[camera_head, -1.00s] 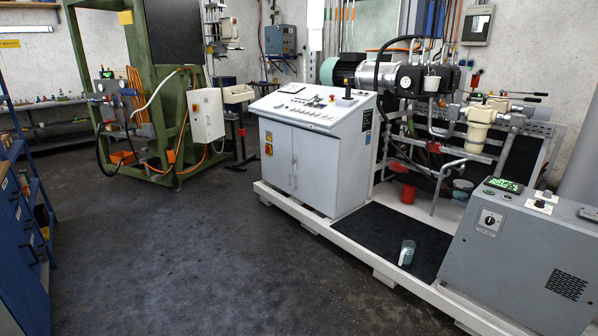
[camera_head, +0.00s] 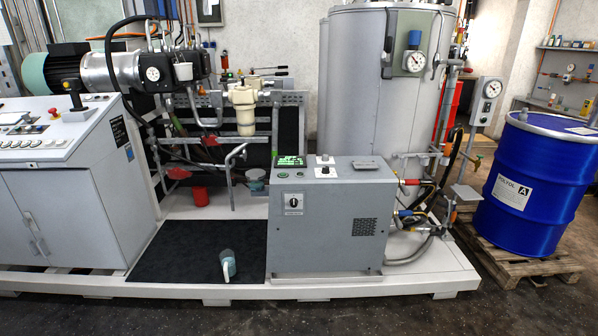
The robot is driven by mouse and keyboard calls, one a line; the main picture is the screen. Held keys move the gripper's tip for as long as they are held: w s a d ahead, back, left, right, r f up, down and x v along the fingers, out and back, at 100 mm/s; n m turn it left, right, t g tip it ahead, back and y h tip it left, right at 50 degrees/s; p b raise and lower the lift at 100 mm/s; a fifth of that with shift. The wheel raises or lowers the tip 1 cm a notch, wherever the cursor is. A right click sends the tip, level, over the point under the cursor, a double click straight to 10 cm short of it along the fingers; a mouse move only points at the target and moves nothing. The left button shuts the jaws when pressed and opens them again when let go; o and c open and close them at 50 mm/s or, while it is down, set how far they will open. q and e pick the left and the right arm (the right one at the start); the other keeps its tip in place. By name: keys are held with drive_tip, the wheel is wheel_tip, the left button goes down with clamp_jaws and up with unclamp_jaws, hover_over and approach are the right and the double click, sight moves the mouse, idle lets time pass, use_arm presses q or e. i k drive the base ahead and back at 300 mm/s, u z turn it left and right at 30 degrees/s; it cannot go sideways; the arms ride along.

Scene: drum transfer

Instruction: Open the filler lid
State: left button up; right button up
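I cannot tell for sure which part is the filler lid. A small round part with a grey-green top (camera_head: 255,176) sits low behind the grey control box (camera_head: 335,225), beside a bent pipe (camera_head: 232,165). It is small and partly hidden, and I cannot tell whether it is a lid or whether it is open. A blue drum (camera_head: 530,190) with a white label stands upright at the right. Neither of my grippers is in view.
A white base frame (camera_head: 380,290) runs along the front of the machine. The drum rests on a wooden pallet (camera_head: 530,265). A white console (camera_head: 60,190) fills the left. Dark floor in front is clear.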

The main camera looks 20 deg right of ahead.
sight(253, 174)
drive_tip(key=z, duration=0.8)
drive_tip(key=i, duration=1.05)
drive_tip(key=z, duration=0.65)
